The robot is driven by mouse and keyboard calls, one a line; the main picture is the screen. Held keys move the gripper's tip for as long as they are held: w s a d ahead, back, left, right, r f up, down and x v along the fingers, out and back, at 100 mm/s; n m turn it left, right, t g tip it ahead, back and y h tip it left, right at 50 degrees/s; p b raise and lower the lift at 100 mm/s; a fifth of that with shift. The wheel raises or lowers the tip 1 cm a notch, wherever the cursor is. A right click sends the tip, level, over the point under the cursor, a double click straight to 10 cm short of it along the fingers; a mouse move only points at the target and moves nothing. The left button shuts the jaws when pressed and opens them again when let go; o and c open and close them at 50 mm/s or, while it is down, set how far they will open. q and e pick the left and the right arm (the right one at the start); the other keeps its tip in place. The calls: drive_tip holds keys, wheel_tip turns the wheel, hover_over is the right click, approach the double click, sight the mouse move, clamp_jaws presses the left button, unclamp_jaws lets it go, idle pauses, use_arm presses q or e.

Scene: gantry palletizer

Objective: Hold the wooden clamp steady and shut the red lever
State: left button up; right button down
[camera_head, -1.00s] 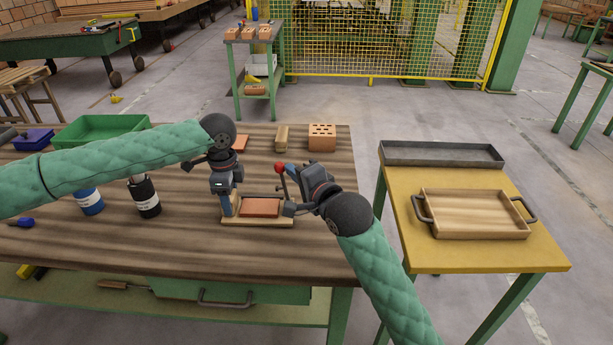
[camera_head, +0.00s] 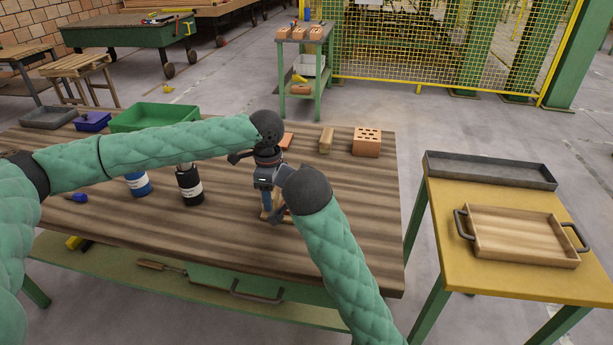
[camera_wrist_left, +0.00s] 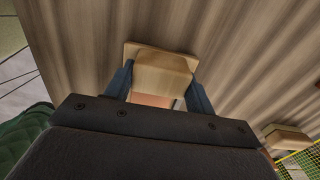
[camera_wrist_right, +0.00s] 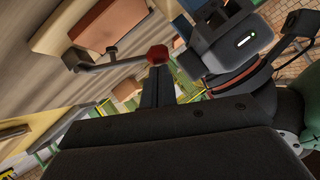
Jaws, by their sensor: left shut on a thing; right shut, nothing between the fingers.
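The wooden clamp (camera_wrist_left: 160,75) sits on the workbench, mostly hidden behind my arms in the head view. My left gripper (camera_head: 267,201) is shut on its light wooden block, one finger on each side in the left wrist view. A red-brown brick (camera_wrist_right: 108,22) lies on the clamp in the right wrist view. There the red lever's metal arm (camera_wrist_right: 115,65) ends in a red knob (camera_wrist_right: 157,54). My right gripper (camera_wrist_right: 156,72) is shut and empty, its fingertips right at the knob; I cannot tell if they touch. My right wrist hides this gripper and the lever in the head view.
A black bottle (camera_head: 190,186) and a blue-labelled one (camera_head: 138,184) stand left of the clamp. A holed brick (camera_head: 367,142) and a wooden block (camera_head: 326,140) lie behind. A wooden tray (camera_head: 522,250) is on the yellow table at right. The bench's front right is clear.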

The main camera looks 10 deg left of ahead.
drive_tip(key=shift+a+f, duration=0.45)
drive_tip(key=shift+f, duration=0.05)
drive_tip(key=shift+a+f+h, duration=0.3)
drive_tip(key=shift+a+f, duration=0.05)
drive_tip(key=shift+f, duration=0.05)
idle(0.3)
